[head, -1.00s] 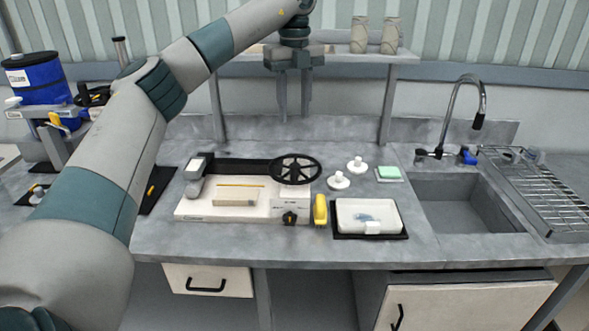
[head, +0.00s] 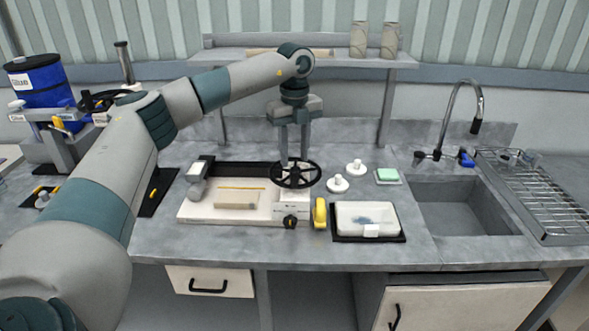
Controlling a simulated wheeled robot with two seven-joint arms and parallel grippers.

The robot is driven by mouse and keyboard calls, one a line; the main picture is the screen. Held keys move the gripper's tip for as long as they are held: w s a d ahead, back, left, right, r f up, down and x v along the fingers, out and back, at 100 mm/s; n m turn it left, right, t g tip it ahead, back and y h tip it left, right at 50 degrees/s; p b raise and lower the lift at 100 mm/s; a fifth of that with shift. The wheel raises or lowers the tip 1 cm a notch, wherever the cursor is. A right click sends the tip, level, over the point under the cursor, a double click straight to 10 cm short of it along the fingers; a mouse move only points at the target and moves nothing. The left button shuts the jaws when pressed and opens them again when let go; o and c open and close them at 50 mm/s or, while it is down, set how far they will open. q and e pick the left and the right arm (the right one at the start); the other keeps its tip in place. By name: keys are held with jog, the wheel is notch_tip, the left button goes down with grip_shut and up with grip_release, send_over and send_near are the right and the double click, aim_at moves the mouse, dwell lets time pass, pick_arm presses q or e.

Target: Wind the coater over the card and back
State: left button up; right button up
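The coater (head: 265,214) is a flat pale bench device in the middle of the counter, with a dark rail along its back and a black spoked handwheel (head: 281,184) at its right end. A beige card (head: 236,199) lies on its bed, with a thin yellow-orange rod (head: 243,188) just behind it. My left gripper (head: 294,158) points straight down at the handwheel, its two fingers a little apart. The fingertips reach the wheel's back part; whether they touch it cannot be told. My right gripper is not in view.
A yellow object (head: 320,213) and a white tray on a black mat (head: 340,239) stand right of the coater. White knobbed pieces (head: 338,184) and a green block (head: 388,175) lie behind them. A sink (head: 463,207) is further right. A shelf (head: 345,62) stands behind.

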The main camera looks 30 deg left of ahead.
aim_at(294, 171)
pick_arm(q)
notch_tip(294, 171, down, 6)
jog(key=shift+f+p, duration=0.25)
jog(key=shift+p, duration=0.65)
grip_shut()
